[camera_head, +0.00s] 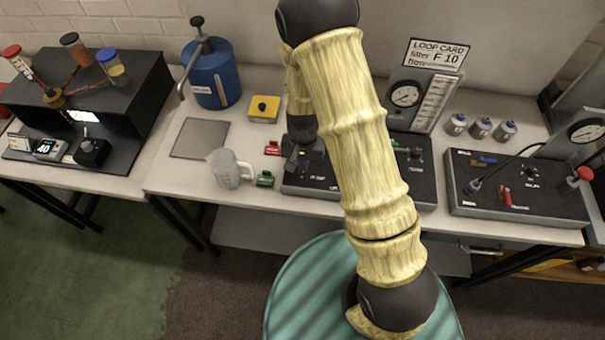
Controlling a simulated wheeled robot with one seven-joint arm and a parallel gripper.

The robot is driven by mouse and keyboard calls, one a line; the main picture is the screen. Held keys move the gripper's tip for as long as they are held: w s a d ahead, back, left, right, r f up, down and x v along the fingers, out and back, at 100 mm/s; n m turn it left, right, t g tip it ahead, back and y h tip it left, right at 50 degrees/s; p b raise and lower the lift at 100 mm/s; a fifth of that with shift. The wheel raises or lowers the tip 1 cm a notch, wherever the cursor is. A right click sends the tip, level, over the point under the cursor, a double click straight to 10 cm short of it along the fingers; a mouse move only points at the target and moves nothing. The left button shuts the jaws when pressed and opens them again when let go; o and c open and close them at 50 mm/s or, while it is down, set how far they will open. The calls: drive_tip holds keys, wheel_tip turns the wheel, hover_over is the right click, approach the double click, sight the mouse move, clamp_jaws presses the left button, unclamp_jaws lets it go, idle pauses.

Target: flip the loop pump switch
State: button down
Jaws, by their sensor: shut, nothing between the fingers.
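The black control panel (330,186) stands on the bench in the middle, largely behind my arm. The labels are too small to read, so I cannot tell which control is the loop pump switch. My arm rises across the middle of the view, bends at the top and comes down behind itself. My gripper (303,152) is at its dark lower end, over the left part of this panel, shut and empty. Its fingertips are hardly distinguishable, and contact is unclear.
A second black panel (540,200) with red and blue levers stands right. A gauge board (408,112) and loop card (436,54) stand behind. A clear jug (226,170), blue tank (212,80), yellow box (264,108) and red and green pieces lie left. Three small canisters (481,128) stand right.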

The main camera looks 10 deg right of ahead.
drive_tip(key=shift+f+b, duration=0.4)
drive_tip(key=shift+f, duration=0.2)
idle(0.3)
drive_tip(key=shift+r+p, duration=2.8)
drive_tip(key=shift+r, duration=0.8)
drive_tip(key=s+d+r+n+t+b, duration=0.2)
drive_tip(key=s+d+r+b, duration=0.3)
drive_tip(key=s+d+r, duration=0.4)
wheel_tip(320, 180, up, 4)
drive_tip(key=shift+s+d+r+n+t, duration=0.2)
drive_tip(key=shift+s+d+n+t, duration=0.15)
drive_tip(key=shift+s, duration=0.35)
